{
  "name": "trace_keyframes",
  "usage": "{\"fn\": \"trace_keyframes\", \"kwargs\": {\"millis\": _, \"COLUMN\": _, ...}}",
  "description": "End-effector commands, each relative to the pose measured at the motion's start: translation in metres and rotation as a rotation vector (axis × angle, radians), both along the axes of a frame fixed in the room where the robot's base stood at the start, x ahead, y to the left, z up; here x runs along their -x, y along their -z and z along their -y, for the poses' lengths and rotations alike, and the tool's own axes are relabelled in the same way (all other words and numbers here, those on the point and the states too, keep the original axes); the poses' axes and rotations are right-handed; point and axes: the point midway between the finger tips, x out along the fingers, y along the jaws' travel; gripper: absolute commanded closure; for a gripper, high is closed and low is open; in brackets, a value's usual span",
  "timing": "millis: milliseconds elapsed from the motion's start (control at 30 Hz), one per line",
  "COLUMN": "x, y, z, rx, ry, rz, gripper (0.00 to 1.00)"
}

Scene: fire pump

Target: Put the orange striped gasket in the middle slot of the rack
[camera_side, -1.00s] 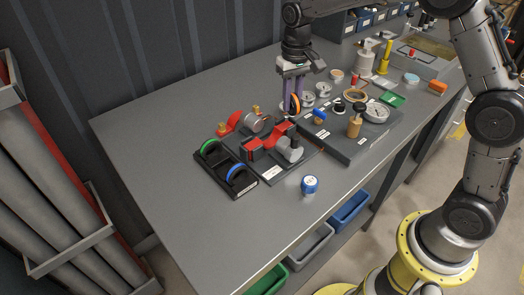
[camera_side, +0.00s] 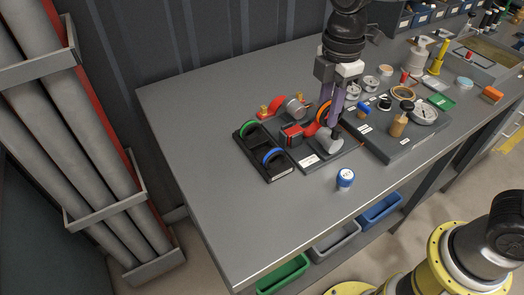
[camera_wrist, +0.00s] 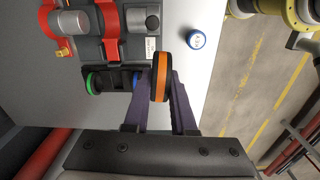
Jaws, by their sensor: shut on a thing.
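The orange striped gasket (camera_side: 323,112) is a black ring with an orange band. My gripper (camera_side: 329,106) is shut on it and holds it above the pump fixture, right of the rack. In the wrist view the gasket (camera_wrist: 160,76) is edge-on between my fingers (camera_wrist: 163,82). The black rack (camera_side: 279,175) lies flat on the bench. A green striped ring (camera_side: 249,127) is in its far slot and a blue striped ring (camera_side: 272,155) in its near slot. The middle slot between them looks empty. In the wrist view my finger partly hides the rack (camera_wrist: 110,70) at its blue end.
The pump fixture with red clamps (camera_side: 292,134) and grey cylinders (camera_side: 328,140) stands right of the rack. A blue-capped jar (camera_side: 345,178) stands in front. A dark tray (camera_side: 400,144) with several parts is at right. The bench left of the rack is clear.

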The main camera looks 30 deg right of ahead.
Motion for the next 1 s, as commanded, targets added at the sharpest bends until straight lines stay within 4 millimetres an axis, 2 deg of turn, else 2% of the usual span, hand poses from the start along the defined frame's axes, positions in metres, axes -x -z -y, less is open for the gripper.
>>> {"fn": "trace_keyframes", "kwargs": {"millis": 33, "x": 0.006, "y": -0.005, "z": -0.011, "rx": -0.001, "ry": -0.034, "rz": 0.002, "gripper": 1.0}}
{"fn": "trace_keyframes", "kwargs": {"millis": 133, "x": 0.014, "y": -0.011, "z": -0.023, "rx": 0.0, "ry": -0.07, "rz": 0.0, "gripper": 1.0}}
{"fn": "trace_keyframes", "kwargs": {"millis": 267, "x": 0.012, "y": -0.01, "z": -0.033, "rx": 0.001, "ry": -0.089, "rz": -0.002, "gripper": 1.0}}
{"fn": "trace_keyframes", "kwargs": {"millis": 367, "x": -0.002, "y": -0.002, "z": -0.04, "rx": 0.002, "ry": -0.09, "rz": -0.004, "gripper": 1.0}}
{"fn": "trace_keyframes", "kwargs": {"millis": 700, "x": -0.069, "y": 0.031, "z": -0.071, "rx": 0.002, "ry": -0.087, "rz": -0.003, "gripper": 1.0}}
{"fn": "trace_keyframes", "kwargs": {"millis": 833, "x": -0.085, "y": 0.055, "z": -0.078, "rx": 0.002, "ry": -0.087, "rz": -0.004, "gripper": 1.0}}
{"fn": "trace_keyframes", "kwargs": {"millis": 1000, "x": -0.099, "y": 0.073, "z": -0.085, "rx": 0.001, "ry": -0.086, "rz": -0.001, "gripper": 1.0}}
